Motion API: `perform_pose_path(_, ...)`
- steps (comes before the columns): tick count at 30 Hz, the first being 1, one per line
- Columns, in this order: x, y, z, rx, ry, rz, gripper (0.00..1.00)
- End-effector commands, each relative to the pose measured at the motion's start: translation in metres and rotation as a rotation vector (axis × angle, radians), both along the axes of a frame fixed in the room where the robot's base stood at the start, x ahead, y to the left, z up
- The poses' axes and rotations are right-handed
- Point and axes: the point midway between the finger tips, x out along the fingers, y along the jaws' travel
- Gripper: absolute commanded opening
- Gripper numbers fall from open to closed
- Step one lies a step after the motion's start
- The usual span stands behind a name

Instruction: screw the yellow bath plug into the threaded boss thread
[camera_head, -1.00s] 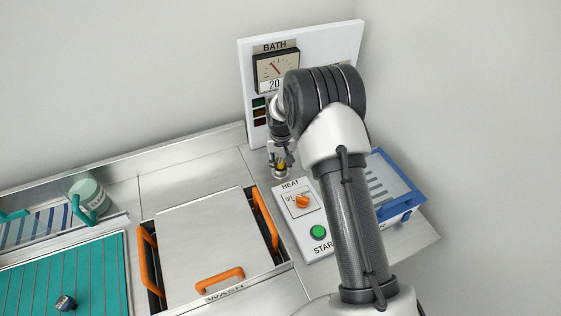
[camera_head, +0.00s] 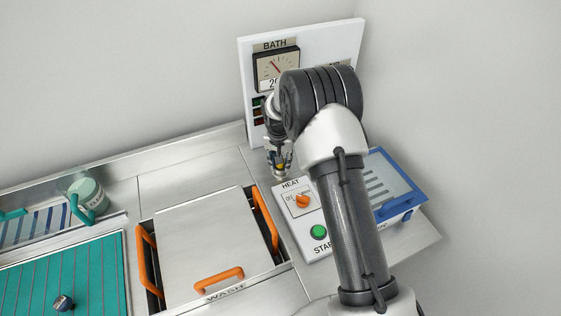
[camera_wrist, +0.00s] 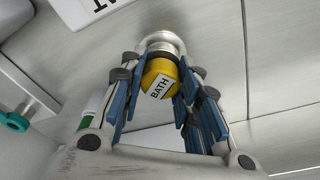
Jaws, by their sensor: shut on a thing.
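A round metal boss (camera_wrist: 161,40) shows directly beyond the plug. I cannot tell how far the plug's thread is in the boss, as the plug and fingers hide it. In the head view the plug is a small yellow spot (camera_head: 280,167) at the tip of my gripper (camera_head: 279,170), behind the heat control box. The boss is hidden there.
The control box (camera_head: 318,245) with an orange knob (camera_head: 303,201) and green button (camera_head: 318,232) stands close in front. A lidded wash tank (camera_head: 215,235) with orange handles is at left. The gauge panel (camera_head: 247,60) stands behind. A blue-rimmed tray (camera_head: 410,180) is at right.

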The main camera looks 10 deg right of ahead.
Motion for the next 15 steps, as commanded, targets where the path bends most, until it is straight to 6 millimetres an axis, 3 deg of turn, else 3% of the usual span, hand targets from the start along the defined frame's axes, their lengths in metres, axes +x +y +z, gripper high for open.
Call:
perform_pose_path(7, -0.0041, -0.0001, -0.0056, 0.001, 0.012, -0.011, 0.16)
perform_pose_path(15, -0.0040, 0.0001, -0.0062, 0.000, 0.011, -0.155, 0.16)
